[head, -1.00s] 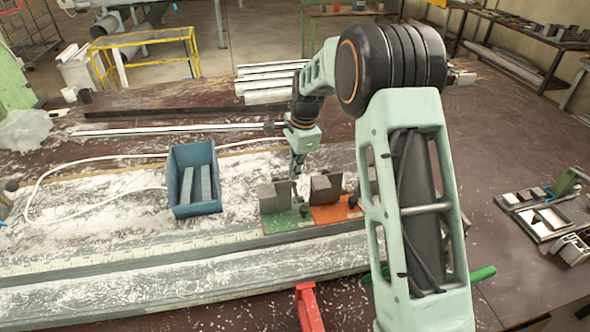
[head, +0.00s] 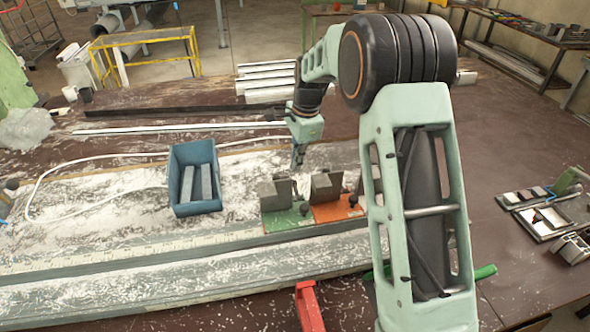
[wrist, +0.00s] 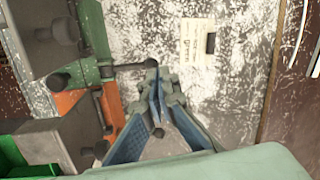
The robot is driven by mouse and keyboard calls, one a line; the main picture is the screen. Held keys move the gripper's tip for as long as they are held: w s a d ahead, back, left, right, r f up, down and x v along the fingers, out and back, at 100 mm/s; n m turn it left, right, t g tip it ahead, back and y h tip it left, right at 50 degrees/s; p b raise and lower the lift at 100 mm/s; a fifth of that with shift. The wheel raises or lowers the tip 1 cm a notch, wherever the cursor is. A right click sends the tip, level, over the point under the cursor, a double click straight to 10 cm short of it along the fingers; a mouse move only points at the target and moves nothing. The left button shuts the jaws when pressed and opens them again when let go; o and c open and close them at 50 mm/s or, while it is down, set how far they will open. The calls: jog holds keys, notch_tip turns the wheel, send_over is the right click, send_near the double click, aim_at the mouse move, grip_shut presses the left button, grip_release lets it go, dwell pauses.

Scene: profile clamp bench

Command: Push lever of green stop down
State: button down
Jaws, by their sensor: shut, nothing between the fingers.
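The green stop (head: 288,220) sits on the rail beside the orange stop, with a grey metal block on top. In the wrist view the green stop (wrist: 92,30) is at upper left. Its dark lever (wrist: 130,67) sticks out sideways towards my fingertips and ends in a round black knob. My gripper (head: 298,167) is shut and empty, pointing down just behind the green stop. In the wrist view my gripper (wrist: 155,92) has its fingertips together beside the lever knob; I cannot tell whether they touch. The lever is hard to make out in the head view.
The orange stop (head: 338,212) with its block stands directly right of the green one. A blue bin (head: 194,208) holding metal bars is to the left. A red part (head: 308,305) and a green handle (head: 484,271) are at the front. The chip-strewn surface behind is mostly clear.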

notch_tip(320, 180, up, 9)
jog(key=d, duration=0.1)
jog(key=shift+s, duration=0.4)
jog(key=shift+f, duration=0.15)
